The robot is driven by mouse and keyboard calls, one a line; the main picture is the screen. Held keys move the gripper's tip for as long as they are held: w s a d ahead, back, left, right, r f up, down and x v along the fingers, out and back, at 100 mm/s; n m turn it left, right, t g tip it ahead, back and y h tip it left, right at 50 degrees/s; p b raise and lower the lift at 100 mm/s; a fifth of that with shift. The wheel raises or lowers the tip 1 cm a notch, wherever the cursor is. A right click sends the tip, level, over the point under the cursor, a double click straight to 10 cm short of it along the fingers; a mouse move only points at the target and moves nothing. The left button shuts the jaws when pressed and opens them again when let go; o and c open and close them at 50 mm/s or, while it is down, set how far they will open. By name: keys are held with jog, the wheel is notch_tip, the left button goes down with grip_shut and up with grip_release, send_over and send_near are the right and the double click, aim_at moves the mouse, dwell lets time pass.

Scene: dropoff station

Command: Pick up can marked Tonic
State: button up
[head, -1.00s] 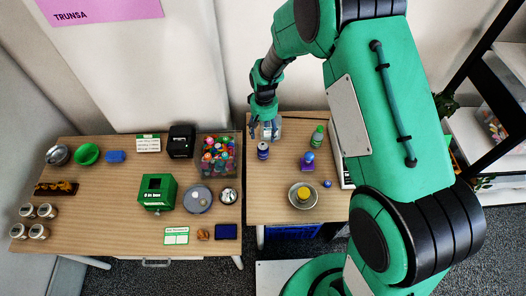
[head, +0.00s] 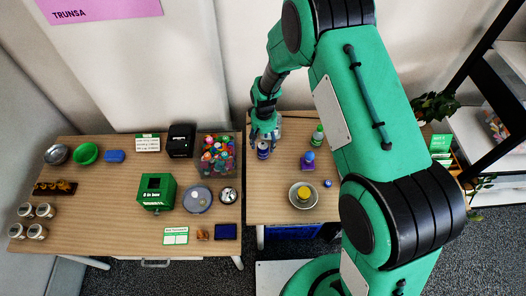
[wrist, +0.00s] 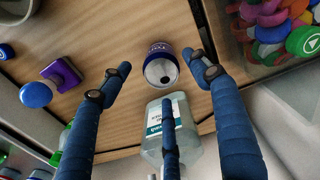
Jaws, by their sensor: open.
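A dark blue-purple can with a silver top (wrist: 161,66) stands upright on the right-hand table. In the head view the can (head: 263,153) is partly hidden under my gripper (head: 264,138). My gripper (wrist: 160,85) is open, with blue fingers spread on either side of the can and a third finger over a clear bottle. The fingers appear apart from the can.
A clear bottle with a white-green label (wrist: 168,122) stands close beside the can. A green bottle (head: 318,135), a purple item (head: 308,160) and a bowl with something yellow (head: 303,196) share the table. A bin of colourful caps (head: 217,157) is to the left.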

jog(key=shift+f, duration=0.25)
jog(key=shift+f, duration=0.1)
jog(key=shift+a+f+b, duration=0.15)
jog(key=shift+f+b, duration=0.05)
jog(key=shift+f, duration=1.05)
jog(key=shift+a+f+b, duration=0.1)
jog(key=shift+f+b, duration=0.1)
jog(key=shift+f, duration=1.05)
jog(key=c, duration=0.8)
